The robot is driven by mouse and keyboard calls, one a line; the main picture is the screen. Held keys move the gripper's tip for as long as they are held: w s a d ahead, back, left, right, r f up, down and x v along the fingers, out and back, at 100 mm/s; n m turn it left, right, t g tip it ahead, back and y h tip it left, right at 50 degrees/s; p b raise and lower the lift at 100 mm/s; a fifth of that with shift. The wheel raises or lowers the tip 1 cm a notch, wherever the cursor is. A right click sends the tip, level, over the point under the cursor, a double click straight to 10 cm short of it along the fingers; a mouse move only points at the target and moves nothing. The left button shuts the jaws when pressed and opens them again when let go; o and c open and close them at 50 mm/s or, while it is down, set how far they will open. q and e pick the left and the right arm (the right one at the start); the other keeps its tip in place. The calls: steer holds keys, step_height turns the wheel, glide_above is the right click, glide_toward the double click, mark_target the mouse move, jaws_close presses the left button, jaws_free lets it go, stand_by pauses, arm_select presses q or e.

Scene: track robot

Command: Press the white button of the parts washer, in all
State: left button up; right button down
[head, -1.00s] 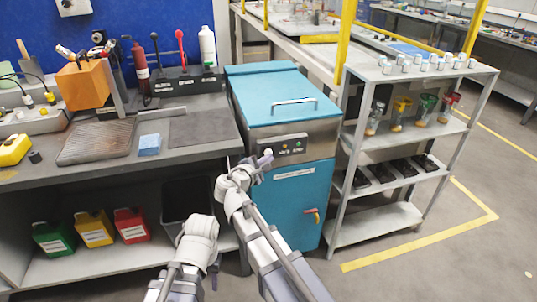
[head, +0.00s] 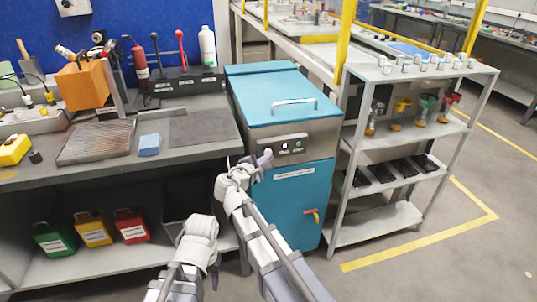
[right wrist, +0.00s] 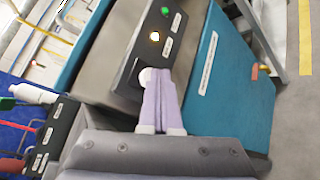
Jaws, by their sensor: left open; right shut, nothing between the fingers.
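The parts washer (head: 285,85) is a teal cabinet with a dark control panel (head: 280,145) on its front. My right gripper (right wrist: 158,72) is shut and empty. Its fingertips overlap the button's edge in that view; I cannot tell whether they touch. In the head view my right gripper (head: 265,159) is at the panel's lower left. My left gripper (head: 213,262) is low, away from the washer, its fingers barely visible.
A grey bench (head: 205,130) with tools stands left of the washer, with coloured canisters (head: 95,230) on its lower shelf. A metal shelf rack (head: 405,150) stands close on the right. The floor (head: 440,260) in front of the rack is clear.

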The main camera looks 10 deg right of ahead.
steer(key=shift+s, duration=0.75)
steer(key=s, duration=0.5)
steer(key=shift+d, duration=0.1)
stand_by(0.5)
steer(key=s+a+r+m+g+y+p, duration=0.3)
steer(key=s+a+m+g+y+p, duration=0.1)
steer(key=s+p, duration=0.7)
steer(key=s+a+r+m+g+y+p, duration=0.3)
steer(key=s+a+m+g+y+p, duration=0.2)
steer(key=s+p, duration=0.6)
steer(key=a+m+g+p, duration=0.1)
steer(key=a+m+g, duration=0.1)
steer(key=a+m, duration=0.1)
steer(key=shift+g, duration=0.3)
